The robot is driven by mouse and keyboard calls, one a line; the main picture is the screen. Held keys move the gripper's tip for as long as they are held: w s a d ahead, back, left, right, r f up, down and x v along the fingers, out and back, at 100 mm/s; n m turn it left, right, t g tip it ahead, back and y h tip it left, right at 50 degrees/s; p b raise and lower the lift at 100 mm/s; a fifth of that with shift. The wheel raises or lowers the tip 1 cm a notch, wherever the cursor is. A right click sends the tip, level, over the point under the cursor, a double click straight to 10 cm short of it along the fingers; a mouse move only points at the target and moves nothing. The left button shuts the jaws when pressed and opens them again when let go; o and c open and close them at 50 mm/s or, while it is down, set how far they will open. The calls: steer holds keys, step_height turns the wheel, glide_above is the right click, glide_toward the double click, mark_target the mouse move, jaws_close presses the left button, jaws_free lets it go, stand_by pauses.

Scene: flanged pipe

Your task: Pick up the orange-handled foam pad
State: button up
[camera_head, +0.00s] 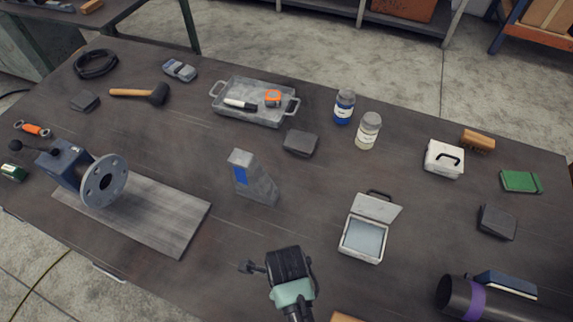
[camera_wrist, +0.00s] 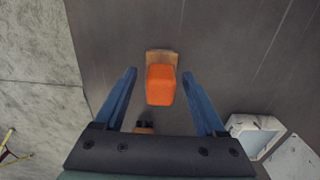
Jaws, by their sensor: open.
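The foam pad is seen in the wrist view as a tan base (camera_wrist: 161,55) with a blocky orange handle (camera_wrist: 160,86) on top. It stands on the dark tabletop. My gripper (camera_wrist: 159,73) is open, with one blue finger on each side of the orange handle and a visible gap on both sides. It is empty. In the head view my gripper (camera_head: 288,264) is over the front middle of the table, and I cannot make out the pad there; my gripper seems to cover it.
An open white case (camera_head: 364,240) stands right of my gripper, and a grey angled block (camera_head: 254,178) stands behind it. A tan item (camera_head: 343,317) shows at the bottom edge. A flanged pipe (camera_head: 103,181) is at left, and a dark tube with a purple band (camera_head: 475,299) at right.

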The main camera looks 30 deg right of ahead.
jaws_close()
stand_by(0.4)
step_height(320, 180, up, 10)
steer(key=shift+r+b, duration=0.1)
steer(key=shift+b, duration=0.3)
steer(key=c, duration=0.7)
jaws_free()
jaws_close()
